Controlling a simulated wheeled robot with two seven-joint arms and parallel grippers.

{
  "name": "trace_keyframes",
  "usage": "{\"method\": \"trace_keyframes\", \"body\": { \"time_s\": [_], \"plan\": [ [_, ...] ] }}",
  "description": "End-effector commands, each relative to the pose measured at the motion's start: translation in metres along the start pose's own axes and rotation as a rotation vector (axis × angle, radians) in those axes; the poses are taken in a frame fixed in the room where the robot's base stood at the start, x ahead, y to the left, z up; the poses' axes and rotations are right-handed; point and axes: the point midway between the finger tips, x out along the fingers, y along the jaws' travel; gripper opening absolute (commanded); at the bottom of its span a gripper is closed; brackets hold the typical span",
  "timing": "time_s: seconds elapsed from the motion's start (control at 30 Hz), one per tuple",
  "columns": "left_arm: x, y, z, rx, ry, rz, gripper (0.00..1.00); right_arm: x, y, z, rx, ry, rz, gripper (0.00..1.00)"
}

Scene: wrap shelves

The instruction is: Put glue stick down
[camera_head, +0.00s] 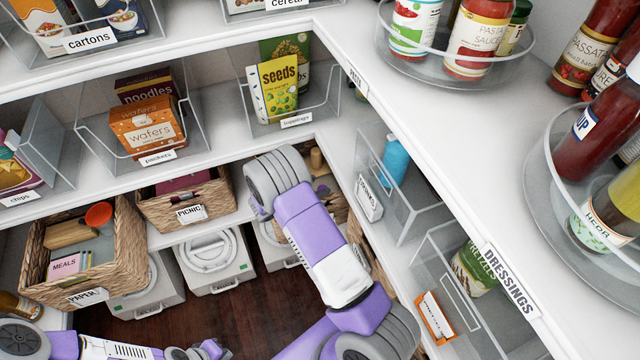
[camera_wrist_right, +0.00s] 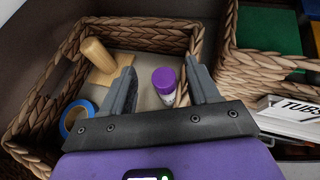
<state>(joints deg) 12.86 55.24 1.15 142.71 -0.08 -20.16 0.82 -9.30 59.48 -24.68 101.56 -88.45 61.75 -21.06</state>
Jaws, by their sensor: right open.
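The glue stick (camera_wrist_right: 164,86), with a purple cap and pale body, is inside a woven basket (camera_wrist_right: 150,37) in the right wrist view. It appears roughly upright, cap towards the camera. My right gripper (camera_wrist_right: 160,68) is open, its two dark fingers on either side of the glue stick, with gaps showing. In the head view my right arm reaches to the basket (camera_head: 336,208) under the corner shelf; its gripper and the glue stick are hidden there by the arm. My left gripper (camera_head: 203,351) is low at the bottom edge, and its jaws are unclear.
In the basket are a wooden-handled stamp (camera_wrist_right: 98,55) and a blue tape roll (camera_wrist_right: 77,116). Another basket (camera_wrist_right: 270,66) stands to the right, with a white label (camera_wrist_right: 290,110) nearby. Shelf edges and clear bins (camera_head: 395,190) surround my right arm.

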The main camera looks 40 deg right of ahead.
Motion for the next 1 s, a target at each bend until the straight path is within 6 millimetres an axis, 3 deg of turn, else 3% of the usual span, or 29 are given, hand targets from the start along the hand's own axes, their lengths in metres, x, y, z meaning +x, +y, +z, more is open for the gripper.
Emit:
{"method": "trace_keyframes", "body": {
  "time_s": [0.1,0.3,0.57,0.67,0.77,0.9,1.0],
  "plan": [
    [-0.009,0.003,0.0,-0.001,0.0,0.0,0.0,-0.032,0.002,0.002,-0.001,0.0,0.006,0.6],
    [-0.017,0.006,0.001,-0.001,0.0,0.0,0.0,-0.072,0.001,0.002,0.0,-0.001,0.005,0.6],
    [-0.02,0.007,0.001,-0.001,0.0,0.0,0.0,-0.094,-0.003,-0.004,0.003,0.017,-0.009,0.6],
    [-0.02,0.007,0.001,-0.001,0.0,0.0,0.0,-0.089,-0.027,-0.03,0.019,0.124,-0.077,0.6],
    [-0.02,0.007,0.001,-0.001,0.0,0.0,0.0,-0.09,-0.076,-0.082,0.084,0.342,-0.228,0.6],
    [-0.02,0.007,0.001,-0.001,0.0,0.0,0.0,-0.129,-0.152,-0.161,0.301,0.702,-0.536,0.6],
    [-0.02,0.007,0.001,-0.001,0.0,0.0,0.0,-0.171,-0.184,-0.198,0.531,0.898,-0.769,0.6]
  ]
}}
